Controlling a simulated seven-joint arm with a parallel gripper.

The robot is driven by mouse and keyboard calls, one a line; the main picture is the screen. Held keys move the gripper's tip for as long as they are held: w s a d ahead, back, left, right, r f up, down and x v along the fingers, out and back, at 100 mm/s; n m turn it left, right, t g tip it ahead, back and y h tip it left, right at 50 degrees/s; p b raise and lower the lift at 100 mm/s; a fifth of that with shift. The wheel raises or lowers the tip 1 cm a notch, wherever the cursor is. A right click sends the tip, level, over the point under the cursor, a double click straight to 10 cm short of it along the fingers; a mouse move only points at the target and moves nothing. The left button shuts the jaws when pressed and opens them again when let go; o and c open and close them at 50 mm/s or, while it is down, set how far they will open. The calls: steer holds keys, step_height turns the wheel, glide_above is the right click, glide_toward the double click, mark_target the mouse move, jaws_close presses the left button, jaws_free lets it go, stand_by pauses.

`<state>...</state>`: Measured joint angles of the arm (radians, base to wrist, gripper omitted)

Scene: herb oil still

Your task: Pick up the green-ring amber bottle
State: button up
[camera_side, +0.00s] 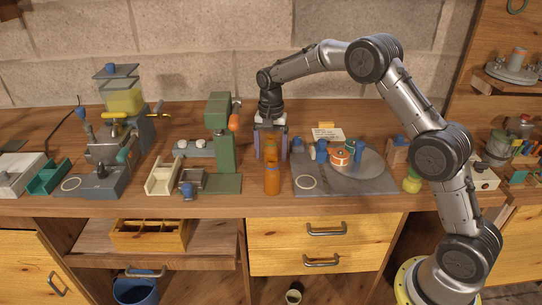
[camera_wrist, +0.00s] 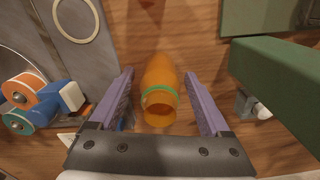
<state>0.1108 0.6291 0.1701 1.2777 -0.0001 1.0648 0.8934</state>
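The amber bottle (camera_side: 272,180) stands upright near the front edge of the bench. In the wrist view the amber bottle (camera_wrist: 158,72) has a green ring around its neck and its open mouth faces the camera. My gripper (camera_side: 270,157) points down over the bottle, with its two purple fingers on either side of the upper part. In the wrist view my gripper (camera_wrist: 159,76) is open, with a visible gap between the bottle and each finger. The bottle's lower end is partly hidden by its own upper part in the wrist view.
A green press (camera_side: 221,145) stands close to the left of the bottle. Bare wood shows around the bottle.

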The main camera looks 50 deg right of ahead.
steer(key=c, duration=1.2)
steer(key=shift+r, duration=0.25)
